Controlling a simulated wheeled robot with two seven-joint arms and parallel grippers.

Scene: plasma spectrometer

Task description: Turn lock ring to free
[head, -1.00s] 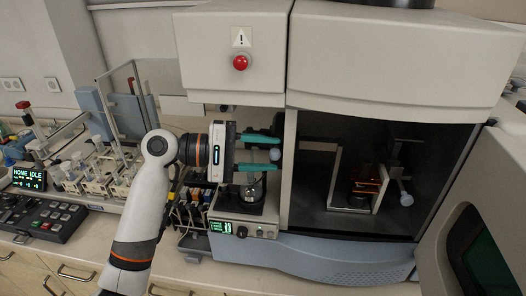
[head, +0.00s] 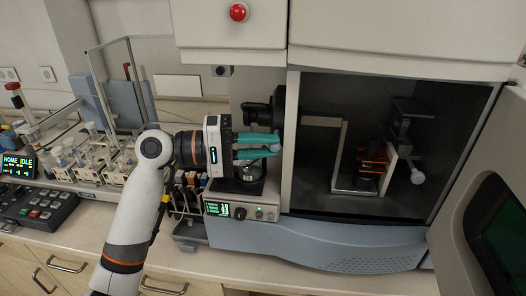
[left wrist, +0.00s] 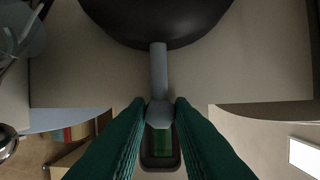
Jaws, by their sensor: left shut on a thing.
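The lock ring (head: 264,112) appears to be the dark round part on the left side of the instrument, partly behind my gripper in the head view. In the left wrist view a large black round body (left wrist: 155,22) fills the top, and a grey lever (left wrist: 159,70) extends from it to a pale knob (left wrist: 159,114). My left gripper (head: 272,145) has teal fingers shut on the knob at the lever's end. The fingertips (left wrist: 159,106) flank the knob in the wrist view. My right gripper is not in view.
A small box with a green display (head: 218,209) stands below the gripper. The dark open chamber (head: 320,190) is to the right, with a swung-open door (head: 480,215) at far right. A rack of vials (head: 118,165) and a control pad (head: 40,215) are at left.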

